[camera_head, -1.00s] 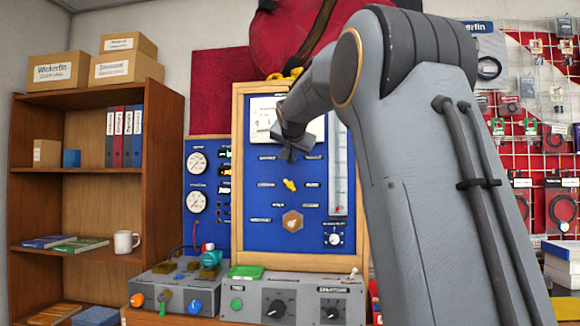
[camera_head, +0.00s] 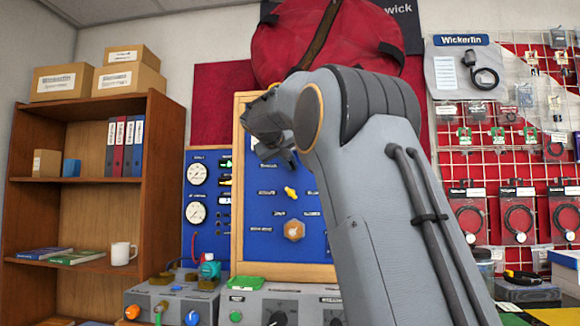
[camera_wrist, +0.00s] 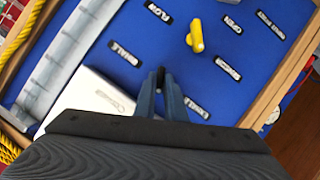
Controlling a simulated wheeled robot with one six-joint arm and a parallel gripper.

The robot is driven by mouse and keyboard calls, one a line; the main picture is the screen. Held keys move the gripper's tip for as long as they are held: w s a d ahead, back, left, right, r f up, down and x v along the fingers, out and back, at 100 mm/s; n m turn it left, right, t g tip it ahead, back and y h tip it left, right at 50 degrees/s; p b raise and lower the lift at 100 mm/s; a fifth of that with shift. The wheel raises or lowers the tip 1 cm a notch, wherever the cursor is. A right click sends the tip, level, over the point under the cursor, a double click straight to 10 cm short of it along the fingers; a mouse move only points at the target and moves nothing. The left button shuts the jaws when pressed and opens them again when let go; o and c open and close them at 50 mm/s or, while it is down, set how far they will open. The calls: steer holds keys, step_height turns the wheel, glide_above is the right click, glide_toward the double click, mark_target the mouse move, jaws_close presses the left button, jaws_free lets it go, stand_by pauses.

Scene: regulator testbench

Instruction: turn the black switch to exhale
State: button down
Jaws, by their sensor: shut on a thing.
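The blue panel (camera_head: 262,215) in a wooden frame stands behind my arm, which hides part of it. In the wrist view, the black switch (camera_wrist: 160,76) shows as a small dark piece between the tips of my gripper (camera_wrist: 164,85), whose fingers are shut on it. White labels lie on both sides of the switch: one (camera_wrist: 125,53) up and left, one (camera_wrist: 196,108) down and right; their words are hard to read here. In the head view my gripper (camera_head: 287,158) is at the upper part of the panel, and the switch is hidden there.
A yellow knob (camera_wrist: 196,36) sits on the panel near the switch; it also shows in the head view (camera_head: 290,191). A brown hexagonal knob (camera_head: 294,230) is lower. Grey control boxes (camera_head: 250,303) stand below the panel. A bookcase (camera_head: 150,200) is at left.

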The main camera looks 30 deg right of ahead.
steer(key=shift+f+n+h+b, duration=0.1)
steer(key=shift+n+h+b, duration=0.5)
steer(key=shift+n, duration=0.5)
steer(key=shift+g, duration=0.3)
steer(key=c, duration=1.8)
jaws_free()
steer(key=shift+a, duration=0.15)
steer(key=b+v, duration=0.1)
steer(key=v, duration=0.6)
steer(key=shift+s+a, duration=0.15)
steer(key=shift+a, duration=0.15)
